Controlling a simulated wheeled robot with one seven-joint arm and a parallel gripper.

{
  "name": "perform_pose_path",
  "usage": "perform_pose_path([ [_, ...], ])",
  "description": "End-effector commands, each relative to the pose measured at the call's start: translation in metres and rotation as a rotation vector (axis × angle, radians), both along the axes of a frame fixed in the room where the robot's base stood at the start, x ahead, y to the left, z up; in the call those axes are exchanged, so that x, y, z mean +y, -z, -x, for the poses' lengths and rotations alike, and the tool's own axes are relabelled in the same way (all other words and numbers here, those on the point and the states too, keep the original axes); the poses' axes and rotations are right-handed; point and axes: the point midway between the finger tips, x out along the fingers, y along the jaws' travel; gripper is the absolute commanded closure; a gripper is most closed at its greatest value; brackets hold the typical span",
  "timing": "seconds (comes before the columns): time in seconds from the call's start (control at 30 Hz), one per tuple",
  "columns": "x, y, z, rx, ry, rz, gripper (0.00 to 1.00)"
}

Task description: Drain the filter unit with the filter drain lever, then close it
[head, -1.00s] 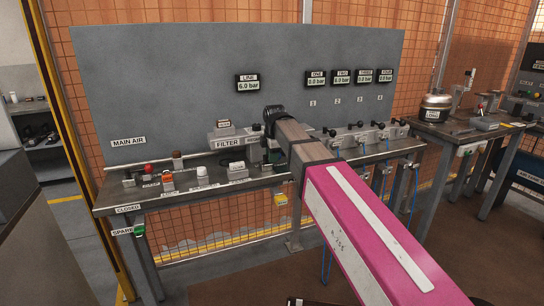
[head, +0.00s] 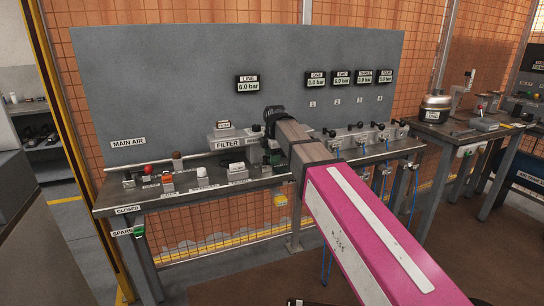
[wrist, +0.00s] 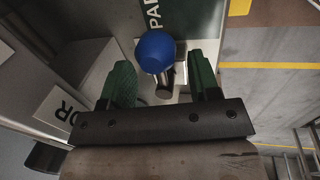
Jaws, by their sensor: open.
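The filter unit (head: 228,137), a grey block with a FILTER label, stands on the bench left of my gripper in the head view. My gripper (wrist: 161,70) is open, with its two green fingers apart. A lever with a blue ball knob (wrist: 156,51) lies between the fingers in the wrist view, with a gap on each side. No label naming this lever can be read, so I cannot tell for sure that it is the filter drain lever. In the head view my wrist and arm hide the lever.
The bench (head: 110,200) carries several small fittings, including a red knob (head: 149,169) at left. A grey panel (head: 180,80) stands behind, with the LINE display (head: 247,84) at 6.0 bar. A green plate with part of a word (wrist: 185,17) lies beyond the blue knob.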

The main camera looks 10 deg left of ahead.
Motion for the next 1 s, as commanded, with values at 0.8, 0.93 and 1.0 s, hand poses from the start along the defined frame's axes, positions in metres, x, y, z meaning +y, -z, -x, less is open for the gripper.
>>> perform_pose_path([
  [0.8, -0.01, -0.098, 0.016, -0.001, 0.0, -0.001, 0.44],
  [0.93, -0.011, -0.105, 0.018, -0.001, 0.0, -0.001, 0.44],
  [1.0, -0.011, -0.106, 0.018, 0.0, 0.0, 0.0, 0.44],
])
